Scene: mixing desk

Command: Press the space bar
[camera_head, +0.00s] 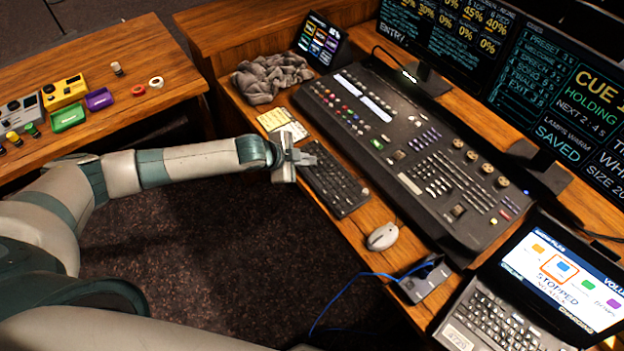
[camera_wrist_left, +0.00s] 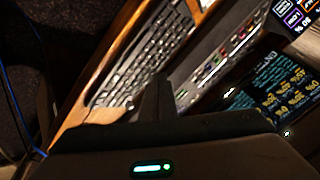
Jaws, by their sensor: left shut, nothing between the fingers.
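A black keyboard (camera_head: 338,182) lies on the wooden desk's near edge, left of the large mixing console. It also shows in the left wrist view (camera_wrist_left: 142,55), at the upper left. I cannot make out the space bar for certain among the small dark keys. My left gripper (camera_head: 306,158) is shut and empty, at the keyboard's far-left end in the head view. Its dark fingers show in the left wrist view (camera_wrist_left: 157,98), just off the keyboard in that picture. I cannot tell whether they touch any key. My right gripper is not in view.
The mixing console (camera_head: 410,150) stands behind the keyboard. A white mouse (camera_head: 383,237) and a laptop (camera_head: 500,310) are to the right. Yellow notes (camera_head: 282,122) and a grey cloth (camera_head: 270,77) lie to the left. A blue cable (camera_head: 350,287) hangs off the desk.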

